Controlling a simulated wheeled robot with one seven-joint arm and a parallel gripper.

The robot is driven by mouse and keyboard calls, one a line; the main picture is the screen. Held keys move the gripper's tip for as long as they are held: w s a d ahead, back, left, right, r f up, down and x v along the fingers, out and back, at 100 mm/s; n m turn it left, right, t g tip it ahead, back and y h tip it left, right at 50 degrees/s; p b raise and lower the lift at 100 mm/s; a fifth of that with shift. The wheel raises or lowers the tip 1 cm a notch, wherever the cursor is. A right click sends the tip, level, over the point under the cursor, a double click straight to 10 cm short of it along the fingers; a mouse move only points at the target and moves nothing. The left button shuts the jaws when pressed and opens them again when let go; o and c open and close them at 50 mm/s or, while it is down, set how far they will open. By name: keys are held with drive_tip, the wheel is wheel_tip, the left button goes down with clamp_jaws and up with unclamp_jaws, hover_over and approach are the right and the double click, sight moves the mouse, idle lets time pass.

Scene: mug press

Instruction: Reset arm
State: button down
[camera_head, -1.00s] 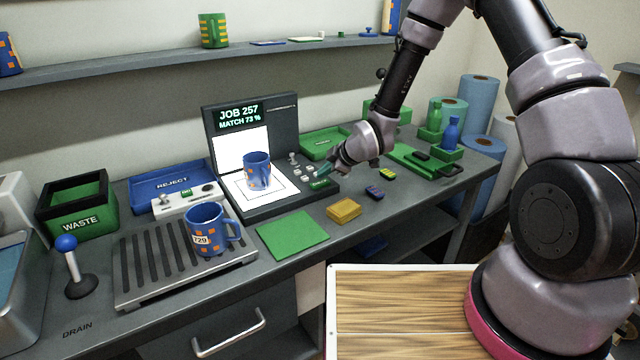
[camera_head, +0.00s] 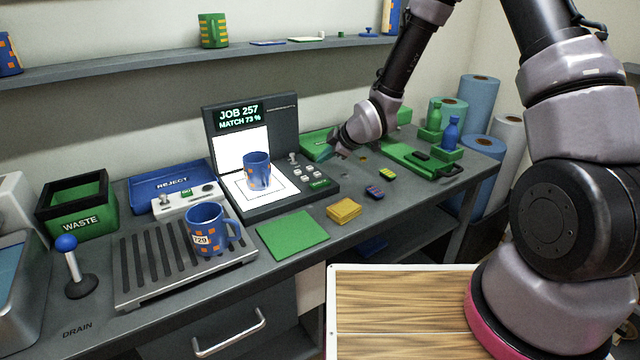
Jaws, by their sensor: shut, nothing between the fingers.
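My gripper (camera_head: 337,149) hangs over the bench, just right of the press-like station (camera_head: 250,120) whose screen reads "JOB 257 MATCH 73 %". It is shut and empty, and its fingertips are small and partly hidden by the wrist. It is above the bench near the green tray (camera_head: 312,146), apart from the station's buttons. A blue mug with orange squares (camera_head: 257,171) stands upright on the station's white lit plate. A second blue mug, marked 729 (camera_head: 205,228), stands upright on the slotted drain rack (camera_head: 150,262).
A green mat (camera_head: 292,235), a yellow block (camera_head: 344,210) and small blue and yellow-green blocks (camera_head: 375,192) lie on the bench. A blue REJECT tray (camera_head: 172,187), a WASTE bin (camera_head: 78,208) and a blue-knobbed lever (camera_head: 72,262) are at left. Paper rolls (camera_head: 478,97) stand at right.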

drive_tip(key=shift+w+d+r, duration=0.1)
drive_tip(key=shift+d+r, duration=0.1)
drive_tip(key=shift+r, duration=0.1)
drive_tip(key=s+d+r+m+t+h, duration=0.1)
drive_tip(key=s+d+r+m+h, duration=0.1)
drive_tip(key=d+r+m, duration=0.5)
drive_tip(key=s+d+r+m+h, duration=0.2)
drive_tip(key=d+r+m+h, duration=0.1)
drive_tip(key=d+r, duration=0.85)
drive_tip(key=s+d+r+m, duration=0.3)
drive_tip(key=s+r+m, duration=0.3)
drive_tip(key=s, duration=0.5)
drive_tip(key=s+d+r+m, duration=0.4)
drive_tip(key=s+r+m, duration=0.2)
drive_tip(key=s, duration=0.5)
wheel_tip(320, 180, up, 2)
drive_tip(key=shift+s+r, duration=0.2)
drive_tip(key=shift+s, duration=0.1)
